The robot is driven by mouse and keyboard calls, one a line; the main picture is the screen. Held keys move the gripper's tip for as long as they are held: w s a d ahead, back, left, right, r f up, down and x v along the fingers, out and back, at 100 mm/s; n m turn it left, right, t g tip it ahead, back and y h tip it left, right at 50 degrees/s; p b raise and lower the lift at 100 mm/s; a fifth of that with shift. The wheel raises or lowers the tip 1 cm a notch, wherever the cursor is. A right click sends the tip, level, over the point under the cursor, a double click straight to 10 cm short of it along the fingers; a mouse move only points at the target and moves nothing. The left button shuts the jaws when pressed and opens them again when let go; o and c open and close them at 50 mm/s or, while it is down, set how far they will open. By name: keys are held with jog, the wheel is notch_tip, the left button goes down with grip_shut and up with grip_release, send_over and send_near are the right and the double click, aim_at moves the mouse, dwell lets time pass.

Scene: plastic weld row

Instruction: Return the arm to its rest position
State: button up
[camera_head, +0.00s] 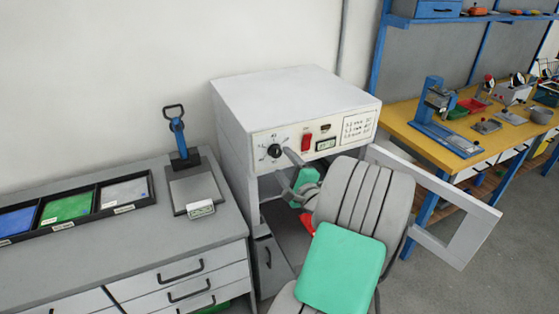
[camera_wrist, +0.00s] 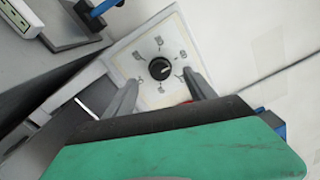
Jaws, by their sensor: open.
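My gripper (camera_head: 284,168) is in front of the control panel of a white cabinet machine (camera_head: 225,150), just right of and below a black dial (camera_head: 274,151). In the wrist view, the two grey fingers of my gripper (camera_wrist: 159,76) stand apart with nothing held between them. The dial (camera_wrist: 160,68) shows in the gap between them, with marks around it on a pale plate. I cannot tell how far the fingertips are from the panel. My grey and green arm covers much of the machine's open front.
The machine's white door (camera_head: 455,222) stands open at right, close to my arm. A grey counter (camera_head: 120,240) at left holds a tray of coloured sheets (camera_head: 68,207) and a small blue-handled press (camera_head: 178,140). A yellow workbench (camera_head: 400,112) with tools stands behind, at right.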

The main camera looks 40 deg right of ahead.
jog(key=shift+v, duration=1.2)
